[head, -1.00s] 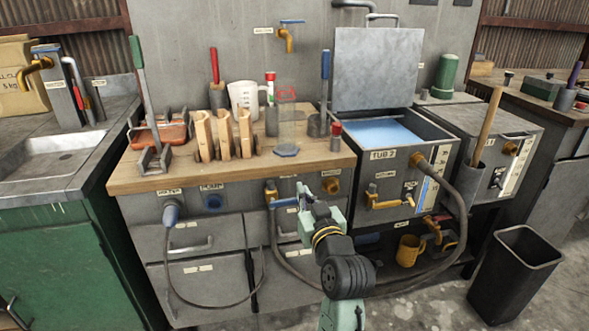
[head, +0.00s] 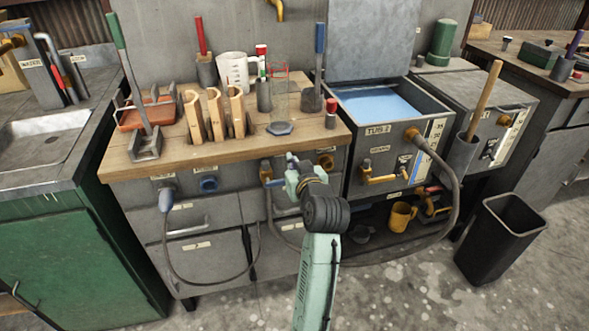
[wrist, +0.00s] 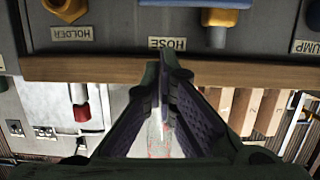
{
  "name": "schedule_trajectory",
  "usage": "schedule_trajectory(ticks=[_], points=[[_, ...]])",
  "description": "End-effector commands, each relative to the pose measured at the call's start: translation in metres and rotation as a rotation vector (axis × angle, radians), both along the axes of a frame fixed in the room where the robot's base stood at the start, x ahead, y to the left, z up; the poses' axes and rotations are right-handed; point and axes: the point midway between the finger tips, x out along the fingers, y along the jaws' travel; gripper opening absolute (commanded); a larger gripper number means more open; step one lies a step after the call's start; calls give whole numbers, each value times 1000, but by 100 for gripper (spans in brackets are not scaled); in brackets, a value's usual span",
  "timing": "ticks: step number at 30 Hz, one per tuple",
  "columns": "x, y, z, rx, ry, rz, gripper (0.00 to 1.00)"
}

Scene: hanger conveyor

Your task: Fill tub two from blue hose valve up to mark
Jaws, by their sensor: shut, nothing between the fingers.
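Tub two (head: 378,143) is a grey open-topped box labelled TUB 2, with its lid raised and pale blue water (head: 375,104) inside. A white marked strip (head: 434,138) is on its front right; I cannot read the level against a mark. The brass hose valve (head: 266,171) is on the bench front; in the wrist view its brass body (wrist: 217,22) with a blue handle (wrist: 228,3) shows above the HOSE label. My gripper (head: 291,157) is shut and empty, at the bench edge just right of the valve, apparently apart from it. Its closed fingers (wrist: 166,78) fill the wrist view's middle.
A grey hose (head: 458,200) loops from tub two's brass fitting (head: 412,133) down toward the bench front. A brass tap (head: 379,179) juts from the tub. A black bin (head: 500,238) stands right.

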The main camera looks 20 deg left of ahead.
Motion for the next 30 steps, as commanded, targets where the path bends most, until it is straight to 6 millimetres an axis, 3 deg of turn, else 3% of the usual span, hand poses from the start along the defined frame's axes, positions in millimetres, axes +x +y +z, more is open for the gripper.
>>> schedule_trajectory(ticks=[1, 6, 30], points=[[-1, -1, -11, -3, 8, -1, 0], [-1, -2, -26, -2, 5, -1, 0], [1, -4, -43, 44, 38, -1, 0]])
